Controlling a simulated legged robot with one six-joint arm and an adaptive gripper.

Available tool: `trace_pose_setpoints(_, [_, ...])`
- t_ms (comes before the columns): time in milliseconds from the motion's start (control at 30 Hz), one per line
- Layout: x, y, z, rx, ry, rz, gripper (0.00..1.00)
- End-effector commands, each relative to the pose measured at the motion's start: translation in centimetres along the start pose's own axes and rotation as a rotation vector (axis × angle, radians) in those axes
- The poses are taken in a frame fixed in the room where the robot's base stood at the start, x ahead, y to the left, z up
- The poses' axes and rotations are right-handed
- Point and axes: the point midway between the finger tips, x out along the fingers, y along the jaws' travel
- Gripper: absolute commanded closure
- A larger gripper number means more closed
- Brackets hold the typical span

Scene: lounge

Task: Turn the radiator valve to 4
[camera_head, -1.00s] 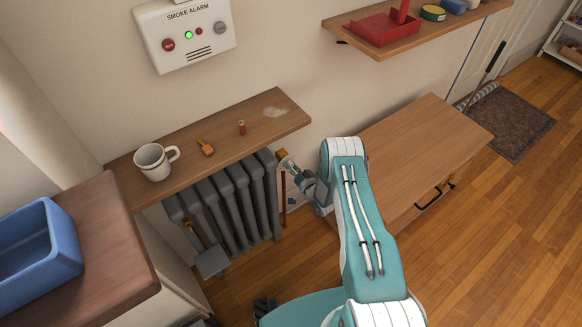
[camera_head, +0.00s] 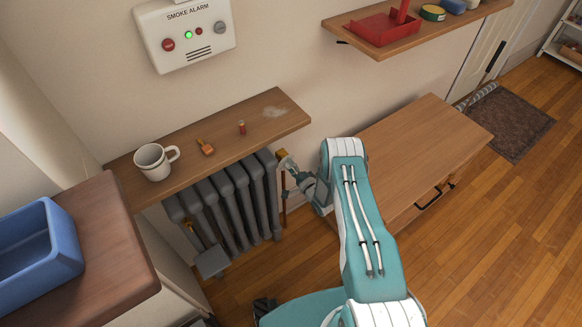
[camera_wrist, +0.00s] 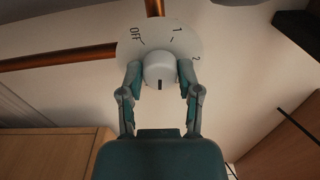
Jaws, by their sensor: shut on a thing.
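The radiator valve shows in the wrist view as a round white dial plate (camera_wrist: 208,42) with a white knob (camera_wrist: 160,70) at its middle. I can read OFF, 1 and 2 on the plate; its lower part is hidden by the knob, fingers and wrist. A dark mark on the knob's face points down in the picture. My gripper (camera_wrist: 160,73) is shut on the knob, one finger on each side. In the head view my gripper (camera_head: 291,168) is at the right end of the grey radiator (camera_head: 232,203), and the valve is barely visible.
A wooden cabinet (camera_head: 425,150) stands right of my arm. Copper pipes (camera_wrist: 60,57) meet at the valve. Open floor lies at the right.

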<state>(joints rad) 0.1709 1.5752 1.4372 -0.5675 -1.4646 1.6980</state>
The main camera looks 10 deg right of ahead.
Motion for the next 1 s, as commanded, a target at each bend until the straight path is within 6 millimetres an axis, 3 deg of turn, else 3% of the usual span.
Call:
trace_pose_setpoints(33, [-0.45, 0.74, 0.10, 0.049, 0.004, 0.019, 1.00])
trace_pose_setpoints(500, [-0.45, 0.77, 0.11, 0.354, 0.007, 0.018, 1.00])
trace_pose_setpoints(1000, [-0.45, 0.78, 0.11, 0.423, 0.008, 0.018, 1.00])
